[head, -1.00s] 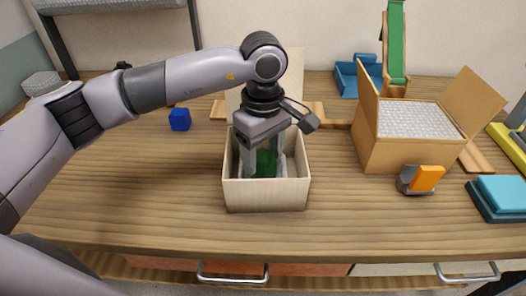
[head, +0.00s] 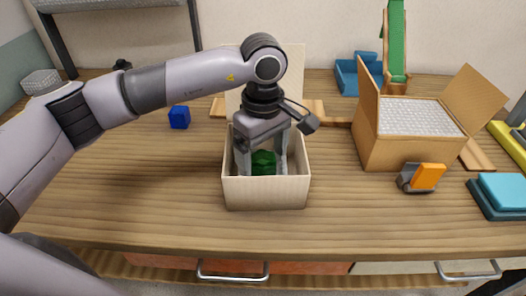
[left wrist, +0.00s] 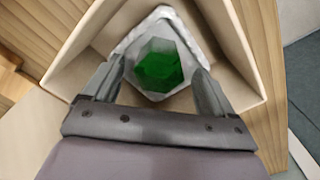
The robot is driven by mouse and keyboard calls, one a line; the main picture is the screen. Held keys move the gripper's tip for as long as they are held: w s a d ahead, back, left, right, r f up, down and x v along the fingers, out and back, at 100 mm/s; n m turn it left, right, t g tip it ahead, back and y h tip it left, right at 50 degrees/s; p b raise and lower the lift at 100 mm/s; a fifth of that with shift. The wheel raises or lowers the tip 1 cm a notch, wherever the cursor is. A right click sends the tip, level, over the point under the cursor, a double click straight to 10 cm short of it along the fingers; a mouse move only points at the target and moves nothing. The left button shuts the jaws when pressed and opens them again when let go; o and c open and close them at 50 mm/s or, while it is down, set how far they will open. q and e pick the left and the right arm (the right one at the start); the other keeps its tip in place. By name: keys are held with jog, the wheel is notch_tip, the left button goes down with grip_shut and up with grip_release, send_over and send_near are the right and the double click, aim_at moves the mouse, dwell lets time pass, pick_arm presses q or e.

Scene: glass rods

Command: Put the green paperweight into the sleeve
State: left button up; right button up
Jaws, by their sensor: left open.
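The green paperweight (head: 263,162) is a dark green faceted block inside an open cream box on the table. In the left wrist view the paperweight (left wrist: 160,64) sits in the middle of a whitish-grey, roughly square surround (left wrist: 188,40), which looks like the sleeve. How deep it sits is hard to tell. My left gripper (left wrist: 158,85) points down into the box, open, with one finger on each side of the paperweight. A gap shows between the fingers and the green block. My right gripper is not in view.
The cream box (head: 265,193) has tall walls close around my left gripper and a raised lid behind. A blue cube (head: 179,117) lies to its left. A cardboard box (head: 395,152), an orange-and-grey item (head: 427,177) and teal pads (head: 502,193) are on the right. The table front is clear.

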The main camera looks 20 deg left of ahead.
aim_at(263, 157)
pick_arm(q)
jog(key=shift+r+p, duration=0.35)
jog(key=shift+r, duration=0.15)
notch_tip(263, 157, up, 12)
jog(key=shift+f+b, duration=0.2)
jog(key=shift+b, duration=0.25)
jog(key=shift+s+f, duration=0.1)
